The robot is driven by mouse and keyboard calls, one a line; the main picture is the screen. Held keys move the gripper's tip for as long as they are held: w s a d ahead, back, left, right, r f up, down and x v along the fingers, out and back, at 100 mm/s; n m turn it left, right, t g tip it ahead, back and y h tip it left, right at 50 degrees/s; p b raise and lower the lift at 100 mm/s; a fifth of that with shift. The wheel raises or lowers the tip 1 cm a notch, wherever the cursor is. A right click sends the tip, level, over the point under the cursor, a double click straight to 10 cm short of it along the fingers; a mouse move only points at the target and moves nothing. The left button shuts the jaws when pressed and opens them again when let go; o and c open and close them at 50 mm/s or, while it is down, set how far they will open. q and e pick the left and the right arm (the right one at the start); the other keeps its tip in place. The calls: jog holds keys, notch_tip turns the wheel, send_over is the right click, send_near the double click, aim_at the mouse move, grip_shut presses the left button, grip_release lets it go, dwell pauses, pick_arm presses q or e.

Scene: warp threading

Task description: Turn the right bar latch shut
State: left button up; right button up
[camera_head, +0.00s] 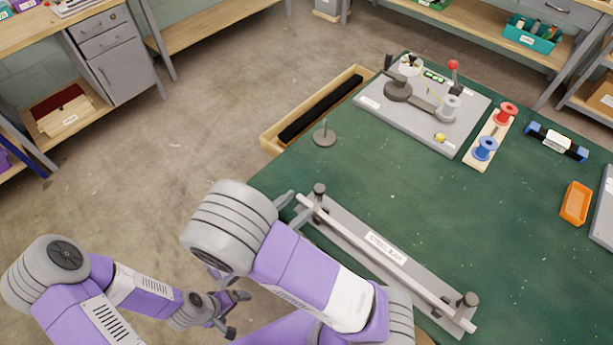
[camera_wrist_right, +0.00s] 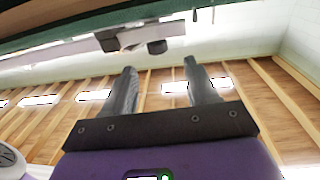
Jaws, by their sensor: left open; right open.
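A grey plate (camera_head: 345,228) with a long pale bar (camera_head: 410,268) lies along the table's near edge. A dark latch with a round knob (camera_head: 319,189) stands at the bar's far left end. Another latch (camera_head: 467,299) stands at its near right end. How far either is turned is too small to tell. My right gripper (camera_head: 285,202) is just left of the far-left latch, partly hidden by my wrist. In the right wrist view my fingers (camera_wrist_right: 163,85) are apart and empty; a bar end with dark knobs (camera_wrist_right: 157,46) shows beyond them. My left gripper (camera_head: 232,312) is open and empty, off the table.
The green table (camera_head: 400,190) holds a grey board with a winding fixture (camera_head: 440,120), red and blue spools (camera_head: 485,148), a dark disc with a pin (camera_head: 325,135) and an orange tray (camera_head: 576,203). A wooden box (camera_head: 290,138) sits at the left edge. The table's middle is clear.

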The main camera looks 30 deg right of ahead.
aim_at(315, 192)
jog(key=x, duration=0.3)
jog(key=b+x, duration=0.1)
jog(key=x, duration=0.2)
jog(key=shift+s+d+f, duration=0.1)
jog(key=shift+s, duration=0.15)
jog(key=shift+w+d+b, duration=0.15)
jog(key=shift+d+b, duration=0.15)
jog(key=shift+d, duration=0.05)
